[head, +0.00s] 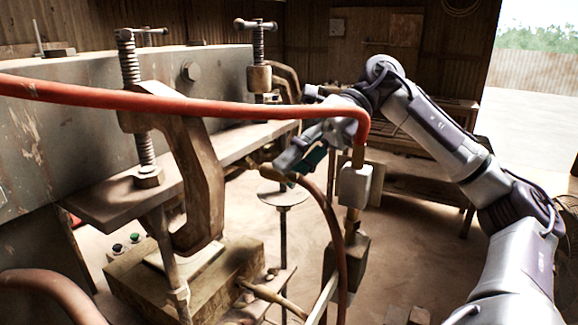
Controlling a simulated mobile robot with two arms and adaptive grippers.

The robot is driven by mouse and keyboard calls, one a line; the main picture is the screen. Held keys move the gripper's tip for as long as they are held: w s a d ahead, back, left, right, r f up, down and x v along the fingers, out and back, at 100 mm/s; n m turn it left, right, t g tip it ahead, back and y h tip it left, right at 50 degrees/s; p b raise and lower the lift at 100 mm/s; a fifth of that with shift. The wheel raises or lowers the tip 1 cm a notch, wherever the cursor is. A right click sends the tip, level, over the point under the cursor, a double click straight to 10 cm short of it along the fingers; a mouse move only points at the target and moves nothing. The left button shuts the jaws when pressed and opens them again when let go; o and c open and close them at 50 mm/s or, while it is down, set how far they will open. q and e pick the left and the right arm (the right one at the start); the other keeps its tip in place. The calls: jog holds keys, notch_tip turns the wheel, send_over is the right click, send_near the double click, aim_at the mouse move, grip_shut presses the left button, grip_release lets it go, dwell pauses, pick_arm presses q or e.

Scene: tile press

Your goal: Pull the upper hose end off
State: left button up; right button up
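A brown hose (329,215) curves up from the lower right. Its upper end (297,179) meets a brass-coloured fitting (268,172) beside the press's upper plate. My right gripper (297,163) reaches in from the right, its fingers pointing down and left, right at the upper hose end. The fingers overlap one another in this view, so their gap is hidden. I cannot tell whether they touch the hose. My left gripper is not in view.
A thick red hose (200,105) crosses in front and bends down to a white block (355,185) close to my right gripper. A C-shaped clamp (198,165) with a screw stands left. A low bench (425,190) stands behind. Open floor lies at the right.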

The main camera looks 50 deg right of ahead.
jog(key=o, duration=0.3)
jog(key=shift+s+d, duration=0.1)
jog(key=shift+s, duration=0.1)
jog(key=shift+v, duration=6)
